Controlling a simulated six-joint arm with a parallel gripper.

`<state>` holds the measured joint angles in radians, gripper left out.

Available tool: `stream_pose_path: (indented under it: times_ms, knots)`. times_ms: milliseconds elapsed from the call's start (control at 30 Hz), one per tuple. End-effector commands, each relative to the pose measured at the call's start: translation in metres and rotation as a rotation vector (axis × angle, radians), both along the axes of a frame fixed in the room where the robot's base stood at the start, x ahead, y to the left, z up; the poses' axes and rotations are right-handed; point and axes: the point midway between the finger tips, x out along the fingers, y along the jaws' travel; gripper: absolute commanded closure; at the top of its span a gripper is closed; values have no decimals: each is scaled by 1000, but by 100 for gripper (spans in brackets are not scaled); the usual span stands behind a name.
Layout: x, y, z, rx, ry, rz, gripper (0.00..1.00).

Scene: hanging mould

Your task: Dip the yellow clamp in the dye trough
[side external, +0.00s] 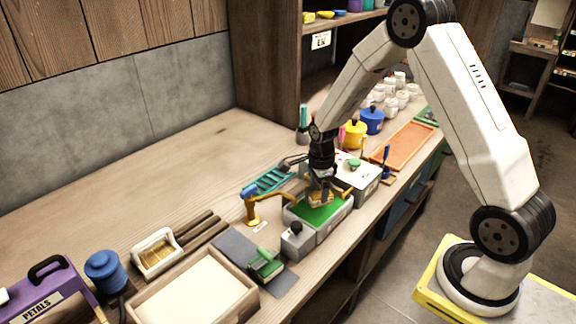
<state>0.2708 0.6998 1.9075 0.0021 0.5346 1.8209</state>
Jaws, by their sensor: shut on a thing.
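My gripper (321,178) points down over the dye trough (330,229), a grey box filled with green. It is shut on a small yellow-tan piece that looks like the yellow clamp (320,199). The clamp is at the back right part of the green surface. I cannot tell whether it touches the dye or hangs just above it. The fingers hide its upper part.
A grey box with a dark knob (297,238) stands against the trough's front left. A yellow stand with a blue top (254,208) is left of it. A green clamp (266,265) lies on a dark mat (232,246). A lidded grey box (360,180) is behind right.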

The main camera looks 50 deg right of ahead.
Motion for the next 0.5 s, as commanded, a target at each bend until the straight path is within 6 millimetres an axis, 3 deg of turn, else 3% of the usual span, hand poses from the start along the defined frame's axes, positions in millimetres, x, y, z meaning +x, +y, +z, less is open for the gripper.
stream_pose_path:
  times_ms: [500]
  knots:
    - [0,0,-33,0,0,0,86]
